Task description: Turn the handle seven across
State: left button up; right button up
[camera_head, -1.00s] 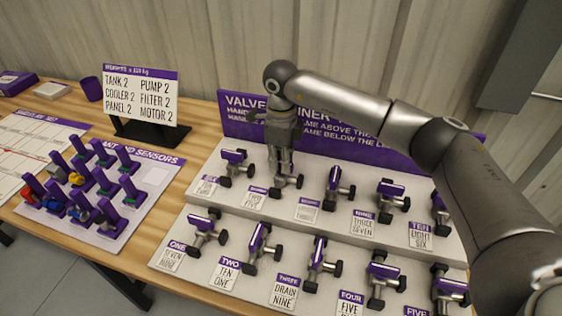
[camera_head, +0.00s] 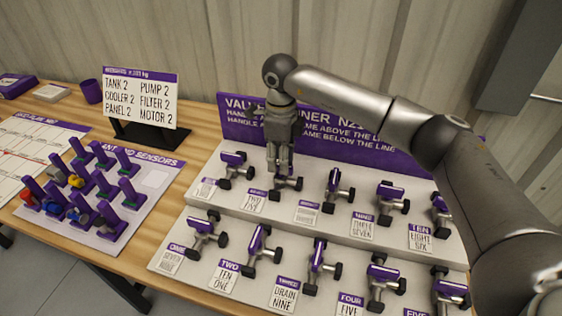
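Handle seven (camera_head: 291,184) is the second from the left in the upper row of the grey stepped board. My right gripper (camera_head: 280,172) points straight down over it, its fingertips at the handle's top. The fingers hide most of its purple bar, so its direction is unclear. The fingers look close together, but I cannot see whether they grip the bar. Handle six (camera_head: 236,165) stands just left and handle eight (camera_head: 336,188) just right. My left gripper is not in view.
Several purple-topped handles, such as handle two (camera_head: 257,240), stand on the lower step in front. A purple sign (camera_head: 330,140) rises behind the board. A sensor board (camera_head: 150,205) and a word placard (camera_head: 140,95) stand left. My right arm covers the right side.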

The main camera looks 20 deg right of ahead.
notch_tip(320, 180, up, 10)
jog(key=shift+r, duration=0.2)
dwell(0.4)
